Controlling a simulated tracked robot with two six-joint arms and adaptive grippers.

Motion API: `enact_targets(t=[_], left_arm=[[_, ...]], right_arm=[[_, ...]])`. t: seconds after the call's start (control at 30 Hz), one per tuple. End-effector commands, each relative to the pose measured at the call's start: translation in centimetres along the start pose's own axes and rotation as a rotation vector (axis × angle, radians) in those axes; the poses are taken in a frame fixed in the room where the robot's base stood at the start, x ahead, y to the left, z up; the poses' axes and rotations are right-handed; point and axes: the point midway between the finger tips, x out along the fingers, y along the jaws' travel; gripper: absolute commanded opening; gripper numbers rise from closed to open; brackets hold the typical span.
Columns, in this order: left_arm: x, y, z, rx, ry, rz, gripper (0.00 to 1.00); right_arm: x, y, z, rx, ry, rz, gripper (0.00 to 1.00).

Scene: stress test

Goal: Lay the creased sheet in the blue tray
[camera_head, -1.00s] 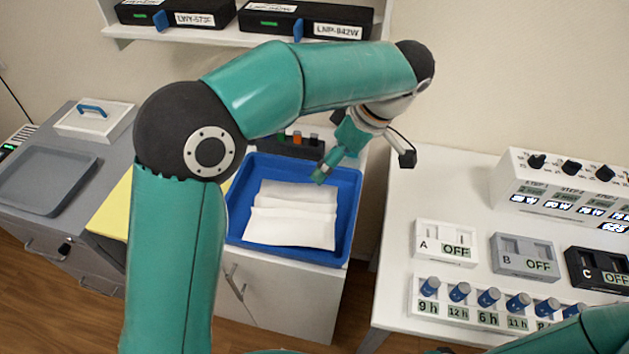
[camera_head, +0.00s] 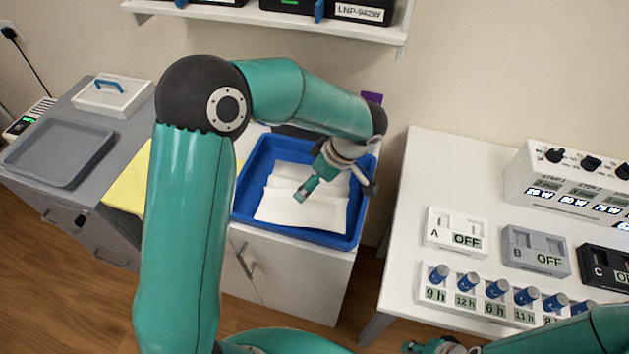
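The creased white sheet (camera_head: 285,209) lies inside the blue tray (camera_head: 246,192) on the white cabinet, with fold lines across it. My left gripper (camera_head: 300,197) is in front of the sheet in this view, over its middle. Its fingers look close together, but they are too small to tell whether they are shut; no sheet is seen lifted by them. Whether the fingertips touch the sheet cannot be told. My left forearm and wrist hide the tray's back right part. My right gripper (camera_head: 412,346) shows only partly at the bottom edge.
A yellow sheet (camera_head: 127,186) and a grey tray (camera_head: 58,152) lie to the left. The right table (camera_head: 398,235) holds boxes A (camera_head: 457,231), B (camera_head: 536,250) and C (camera_head: 606,269), and a rack of blue-capped vials (camera_head: 495,301). A shelf (camera_head: 380,29) hangs above.

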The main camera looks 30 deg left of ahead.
Motion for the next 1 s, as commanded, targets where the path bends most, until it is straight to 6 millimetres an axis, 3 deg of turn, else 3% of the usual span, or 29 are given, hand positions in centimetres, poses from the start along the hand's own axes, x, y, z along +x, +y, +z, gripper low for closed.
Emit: enact_targets(t=[0.37, 0.77, 1.0], left_arm=[[0.36, 0.01, 0.0, 0.0, 0.0, 0.001, 0.98], [0.43, 0.11, 0.1, 0.001, -0.002, 0.003, 0.32], [0.58, 0.14, 0.17, 0.003, -0.002, 0.002, 0.28]], right_arm=[[-0.02, 0.0, 0.0, 0.0, 0.0, 0.0, 0.31], [0.01, 0.01, 0.0, 0.0, 0.0, 0.0, 0.31], [0.08, 0.03, 0.0, 0.0, 0.0, 0.0, 0.31]])
